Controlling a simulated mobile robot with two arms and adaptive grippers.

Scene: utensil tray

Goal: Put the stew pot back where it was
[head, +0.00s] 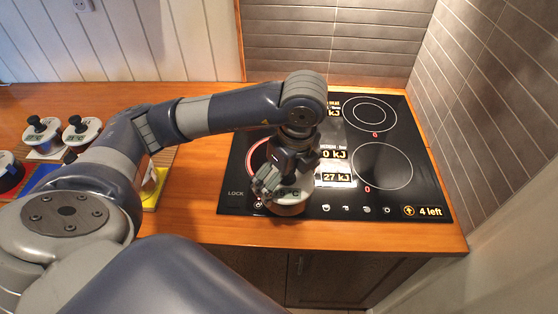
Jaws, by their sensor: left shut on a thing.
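My left gripper (285,178) reaches down over the front left of the black cooktop (400,185) and is shut on a pot (291,208) with a pale top. The gripper hides much of this pot, so I cannot read a name on it or tell whether its base touches the glass. The pot is near the cooktop's front edge, by a red-ringed burner partly hidden behind my arm. My right gripper is not in view.
At the left of the wooden counter (190,213), several pots with black knobs, including one pot (82,132), stand on coloured mats, partly behind my arm. A yellow mat (151,203) shows beside my arm. Two right burners are clear. A tiled wall (490,110) bounds the right.

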